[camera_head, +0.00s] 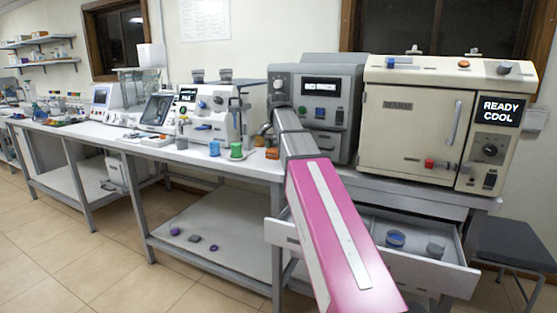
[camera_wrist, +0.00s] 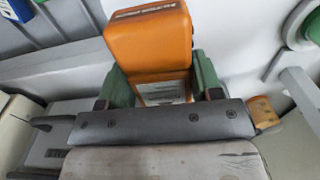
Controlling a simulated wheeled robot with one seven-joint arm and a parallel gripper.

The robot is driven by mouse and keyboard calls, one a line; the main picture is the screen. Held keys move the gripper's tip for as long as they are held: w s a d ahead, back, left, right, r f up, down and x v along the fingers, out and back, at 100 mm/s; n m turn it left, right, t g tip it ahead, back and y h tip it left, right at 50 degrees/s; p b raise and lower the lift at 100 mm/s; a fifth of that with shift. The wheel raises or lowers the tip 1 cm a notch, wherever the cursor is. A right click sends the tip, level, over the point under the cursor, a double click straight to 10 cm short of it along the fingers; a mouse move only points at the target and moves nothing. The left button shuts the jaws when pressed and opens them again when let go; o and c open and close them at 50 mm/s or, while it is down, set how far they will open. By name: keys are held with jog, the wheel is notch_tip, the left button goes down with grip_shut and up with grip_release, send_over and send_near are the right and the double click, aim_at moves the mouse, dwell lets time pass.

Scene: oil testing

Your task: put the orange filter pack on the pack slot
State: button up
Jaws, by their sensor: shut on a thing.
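The orange filter pack (camera_wrist: 150,42) is a boxy orange block with dark lettering along its top edge and a pale label low on its near side. In the wrist view it sits between the two green fingers of my gripper (camera_wrist: 160,80), which are shut on its sides. In the head view the pack and my fingertips cannot be made out; my pink and grey arm reaches toward the bench beside the grey instrument. I cannot tell which part is the pack slot. Whether the pack touches anything beneath it cannot be told.
Green (camera_head: 236,150), blue (camera_head: 214,148) and orange (camera_head: 272,153) small items stand on the bench at left. An open drawer (camera_head: 440,272) juts out below.

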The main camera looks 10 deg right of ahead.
aim_at(279, 166)
jog(key=shift+w+d+f, duration=0.1)
jog(key=shift+d+f, duration=0.15)
jog(key=shift+f, duration=1.85)
jog(key=shift+f, duration=0.15)
jog(key=o, duration=1)
notch_tip(279, 166, up, 12)
jog(key=shift+r, duration=0.15)
